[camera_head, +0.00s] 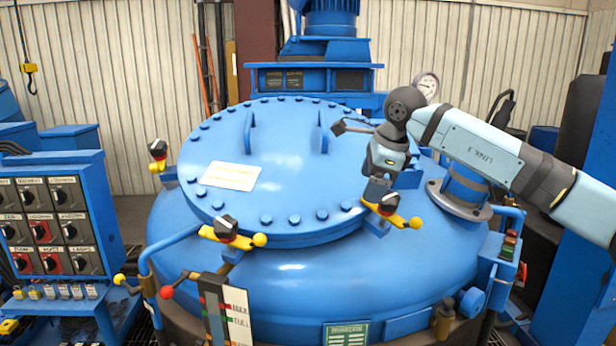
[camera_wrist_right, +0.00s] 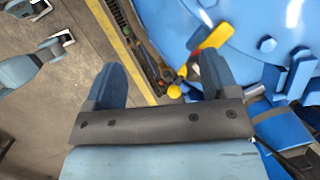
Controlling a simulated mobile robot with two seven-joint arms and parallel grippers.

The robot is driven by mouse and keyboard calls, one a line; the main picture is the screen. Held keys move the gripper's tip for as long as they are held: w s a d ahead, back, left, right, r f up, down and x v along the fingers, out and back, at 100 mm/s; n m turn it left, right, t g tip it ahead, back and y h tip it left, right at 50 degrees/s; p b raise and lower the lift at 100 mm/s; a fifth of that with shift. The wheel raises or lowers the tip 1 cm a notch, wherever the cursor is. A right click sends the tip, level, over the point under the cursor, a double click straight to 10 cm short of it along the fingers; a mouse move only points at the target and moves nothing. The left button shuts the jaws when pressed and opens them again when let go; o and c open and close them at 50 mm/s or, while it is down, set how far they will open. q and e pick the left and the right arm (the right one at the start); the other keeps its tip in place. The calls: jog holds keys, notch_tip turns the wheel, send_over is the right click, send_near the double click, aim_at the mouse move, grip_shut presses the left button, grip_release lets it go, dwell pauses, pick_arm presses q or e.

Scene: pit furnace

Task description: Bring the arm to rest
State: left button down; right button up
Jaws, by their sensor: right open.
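My right arm (camera_head: 490,145) reaches in from the right over the blue furnace lid (camera_head: 280,150). My right gripper (camera_head: 378,190) points down just above a yellow clamp lever (camera_head: 398,218) at the lid's front right rim. In the wrist view the right gripper (camera_wrist_right: 162,72) has its fingers spread, with nothing held between them. The yellow lever (camera_wrist_right: 212,38) and its ball end (camera_wrist_right: 174,91) show beyond the fingers there. I cannot tell from the head view whether a finger touches the lever. My left gripper is out of view.
Other yellow clamp levers sit at the front (camera_head: 232,238) and left (camera_head: 158,157) of the lid. A switch panel (camera_head: 45,220) stands at left, a pressure gauge (camera_head: 426,86) behind my arm. A pipe fitting (camera_head: 463,190) rises below my forearm.

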jog(key=s+a+f+m+g+y+p, duration=0.3)
jog(key=s+a+f+m+y, duration=0.6)
jog(key=s+a+f+y, duration=0.75)
jog(key=s+d+f+m+t+h+p, duration=0.25)
jog(key=d+f+m+t+h, duration=0.4)
jog(key=m, duration=0.85)
jog(key=s+d+f+m+t+h+p, duration=0.1)
jog(key=s+d+f+m+t+h, duration=0.25)
jog(key=f+m+t, duration=0.85)
jog(key=s+d+f+m+g+h, duration=0.3)
jog(key=s+d+f+m+g, duration=0.1)
jog(key=s, duration=0.5)
jog(key=s+d+f+m+g+h+p, duration=0.1)
jog(key=s+d+f+m+g+h, duration=0.2)
jog(key=s+m, duration=0.5)
notch_tip(320, 180, down, 3)
jog(key=shift+s+d+r+m+g, duration=0.1)
jog(key=shift+s+d+m+g, duration=0.3)
jog(key=shift+d+m, duration=0.65)
jog(key=shift+d+n, duration=0.2)
jog(key=shift+n, duration=0.05)
